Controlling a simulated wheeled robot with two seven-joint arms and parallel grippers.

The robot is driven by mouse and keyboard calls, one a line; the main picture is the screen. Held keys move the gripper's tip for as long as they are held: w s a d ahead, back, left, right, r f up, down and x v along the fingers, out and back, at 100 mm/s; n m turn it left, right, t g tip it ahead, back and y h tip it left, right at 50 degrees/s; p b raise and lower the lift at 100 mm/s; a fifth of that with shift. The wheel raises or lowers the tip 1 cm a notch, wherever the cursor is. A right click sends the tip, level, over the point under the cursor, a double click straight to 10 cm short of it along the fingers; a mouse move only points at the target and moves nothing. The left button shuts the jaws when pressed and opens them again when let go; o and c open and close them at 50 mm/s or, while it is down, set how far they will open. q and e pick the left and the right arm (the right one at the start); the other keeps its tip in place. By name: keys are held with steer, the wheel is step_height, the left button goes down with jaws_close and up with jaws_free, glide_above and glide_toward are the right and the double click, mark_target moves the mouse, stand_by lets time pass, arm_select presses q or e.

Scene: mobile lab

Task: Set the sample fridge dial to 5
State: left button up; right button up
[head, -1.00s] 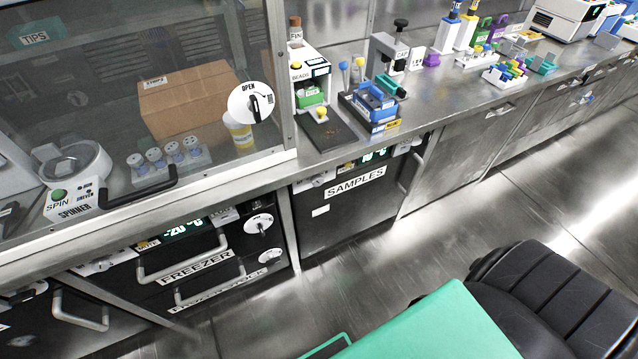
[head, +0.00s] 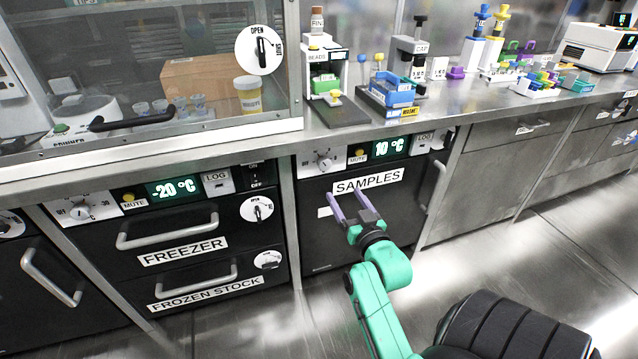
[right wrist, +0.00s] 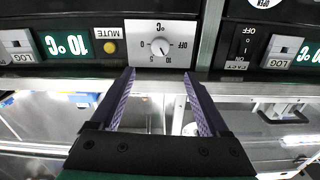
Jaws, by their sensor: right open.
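The sample fridge (head: 310,235) is the black unit under the bench with the SAMPLES label. Its dial (head: 323,160) is a round knob on a white plate at the left of its top panel. In the right wrist view, upside down, the dial (right wrist: 160,46) shows with OFF and number marks around it; its exact setting is hard to read. The fridge display (head: 390,147) reads 10 °C. My right gripper (head: 345,191) is open and empty in front of the fridge door, lower than the dial. In the right wrist view its fingers (right wrist: 158,75) point toward the dial, apart from it. My left gripper is not in view.
The freezer (head: 85,240) with its own dial (head: 80,211) and -20 °C display stands left. A yellow MUTE button (head: 360,153) is beside the sample dial. The fridge's vertical handle (head: 437,186) is right. The bench edge (head: 400,128) overhangs the panel; the floor in front is open.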

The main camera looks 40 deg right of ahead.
mark_target(326, 165)
steer(key=b+x, duration=0.1)
steer(key=x, duration=1.1)
steer(key=shift+w+d+b, duration=0.15)
steer(key=shift+w+b, duration=0.1)
steer(key=shift+b, duration=0.15)
steer(key=shift+w+d, duration=0.15)
steer(key=shift+w, duration=0.35)
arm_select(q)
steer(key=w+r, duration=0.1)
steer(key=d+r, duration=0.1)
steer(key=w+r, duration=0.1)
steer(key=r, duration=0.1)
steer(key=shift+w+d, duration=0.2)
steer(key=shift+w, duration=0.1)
arm_select(e)
jaws_close()
